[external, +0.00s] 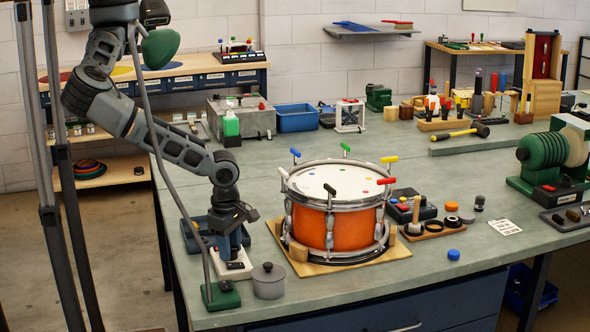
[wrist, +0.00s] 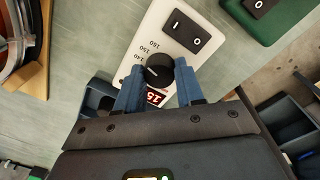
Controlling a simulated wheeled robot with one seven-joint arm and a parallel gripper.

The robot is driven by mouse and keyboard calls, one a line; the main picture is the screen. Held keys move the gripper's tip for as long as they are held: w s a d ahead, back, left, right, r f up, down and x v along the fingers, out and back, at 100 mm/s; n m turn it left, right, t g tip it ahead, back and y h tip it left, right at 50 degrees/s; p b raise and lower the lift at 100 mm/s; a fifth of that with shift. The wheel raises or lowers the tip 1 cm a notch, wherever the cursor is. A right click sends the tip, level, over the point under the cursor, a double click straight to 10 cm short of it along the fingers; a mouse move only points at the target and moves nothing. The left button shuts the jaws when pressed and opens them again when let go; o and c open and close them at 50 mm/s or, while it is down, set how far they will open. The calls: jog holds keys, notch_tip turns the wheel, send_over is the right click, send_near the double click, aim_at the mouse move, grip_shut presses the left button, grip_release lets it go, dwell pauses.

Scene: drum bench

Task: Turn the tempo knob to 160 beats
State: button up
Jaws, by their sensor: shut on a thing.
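The tempo box is a white panel (wrist: 187,15) lying on the bench, and it also shows in the external view (external: 238,273) at the front left. Its black knob (wrist: 158,68) has a white pointer line. A red display (wrist: 156,97) seems to start with 15; the rest is hidden. A black rocker switch (wrist: 187,31) is at the far end. My gripper (wrist: 159,74) has its blue fingers shut on the knob's sides. In the external view my gripper (external: 232,252) points down over the box.
A green box (external: 222,296) with a switch and a grey lidded pot (external: 268,282) stand close to the tempo box. An orange drum (external: 318,228) on a wooden board stands to the right. A dark blue bin (external: 196,238) is behind. The bench's left edge is near.

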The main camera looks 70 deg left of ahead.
jog(key=m, duration=0.5)
jog(key=shift+m, duration=0.4)
dwell(0.4)
jog(key=o, duration=1)
jog(key=shift+o, duration=0.2)
jog(key=shift+s+r, duration=0.2)
jog(key=shift+r, duration=3.7)
